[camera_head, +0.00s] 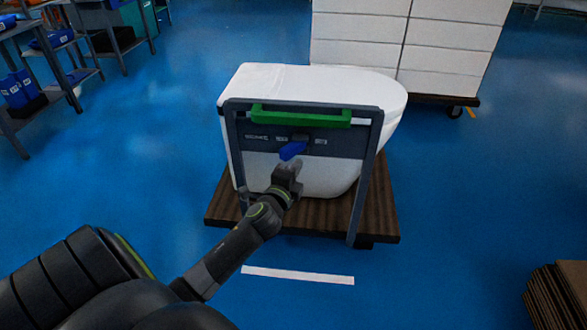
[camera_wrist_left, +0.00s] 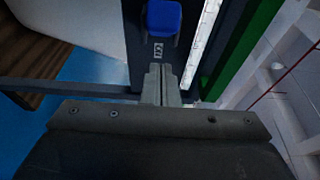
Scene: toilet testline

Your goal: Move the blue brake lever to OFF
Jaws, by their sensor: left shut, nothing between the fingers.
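The blue brake lever (camera_head: 293,150) sits on the dark panel of the cart frame (camera_head: 345,143), below a green handle bar (camera_head: 300,117). In the head view it tilts down to the left. Small labels sit on the panel either side of it, too small to read. My left gripper (camera_head: 290,168) is just below the lever. In the left wrist view the lever (camera_wrist_left: 163,18) is beyond the fingertips, with a small label between. My left gripper (camera_wrist_left: 161,80) is shut and empty there, apart from the lever. My right gripper is not in view.
A white toilet (camera_head: 310,82) stands on a brown wooden base (camera_head: 222,205) behind the frame. White stacked boxes (camera_head: 455,45) stand on a wheeled base at the back. Shelves with blue bins (camera_head: 20,88) are at far left. Brown stacked boards (camera_head: 555,295) are at lower right.

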